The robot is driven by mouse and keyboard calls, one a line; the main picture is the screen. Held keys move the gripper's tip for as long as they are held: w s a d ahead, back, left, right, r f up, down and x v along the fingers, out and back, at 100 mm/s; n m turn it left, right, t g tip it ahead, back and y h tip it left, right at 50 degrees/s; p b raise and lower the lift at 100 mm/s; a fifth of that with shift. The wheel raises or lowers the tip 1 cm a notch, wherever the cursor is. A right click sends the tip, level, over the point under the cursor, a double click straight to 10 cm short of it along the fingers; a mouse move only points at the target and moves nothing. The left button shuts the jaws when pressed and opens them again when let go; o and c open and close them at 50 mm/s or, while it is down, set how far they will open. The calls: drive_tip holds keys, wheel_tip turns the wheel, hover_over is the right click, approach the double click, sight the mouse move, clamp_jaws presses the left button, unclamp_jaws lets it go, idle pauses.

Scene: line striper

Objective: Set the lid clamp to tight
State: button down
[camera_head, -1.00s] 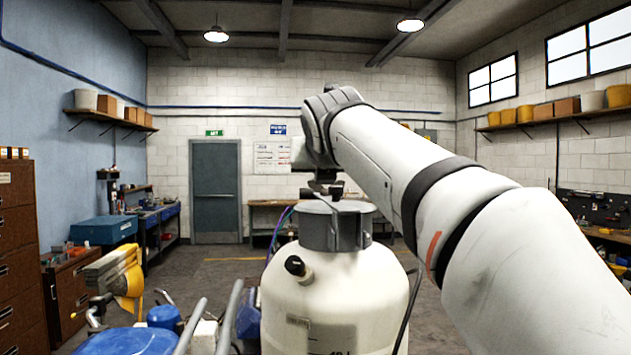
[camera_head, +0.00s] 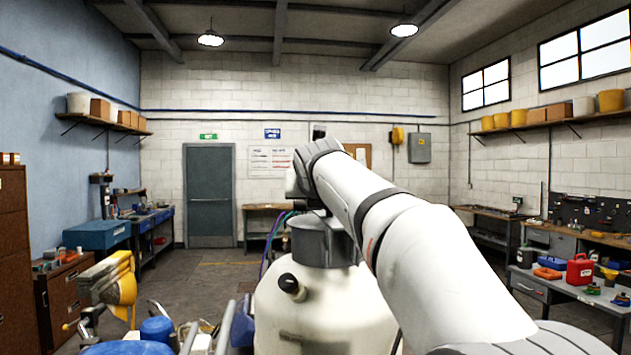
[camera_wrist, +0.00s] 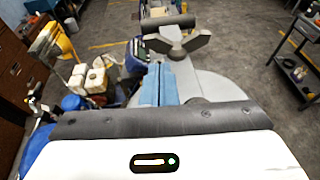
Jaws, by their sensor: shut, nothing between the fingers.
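The white tank (camera_head: 325,315) stands in front of me with a grey collar and lid (camera_head: 325,242) on top. In the wrist view, a grey lobed knob (camera_wrist: 182,42), which looks like the lid clamp's handle, sits above the pale tank top. My gripper (camera_wrist: 162,66) shows as two light blue fingers side by side, shut and empty. Their tips lie just below the knob in the picture; I cannot tell whether they touch it. In the head view, my arm hides the knob and the fingers. The clamp's setting marks cannot be read.
A black-capped port (camera_head: 290,285) sticks out of the tank's shoulder. Grey handle rails and a yellow part (camera_head: 118,282) stand at the left. Hoses rise behind the tank. Benches line the walls, with a tool table (camera_head: 570,285) at right. Open floor lies behind.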

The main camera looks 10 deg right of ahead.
drive_tip(key=p+x, duration=0.1)
drive_tip(key=x, duration=0.1)
drive_tip(key=r+p+x, duration=0.1)
drive_tip(key=x, duration=0.2)
drive_tip(key=shift+w, duration=0.15)
drive_tip(key=shift+d, duration=0.25)
drive_tip(key=shift+a+h, duration=0.25)
drive_tip(key=shift+h, duration=0.05)
drive_tip(key=shift+a+m, duration=0.1)
drive_tip(key=shift+m, duration=0.2)
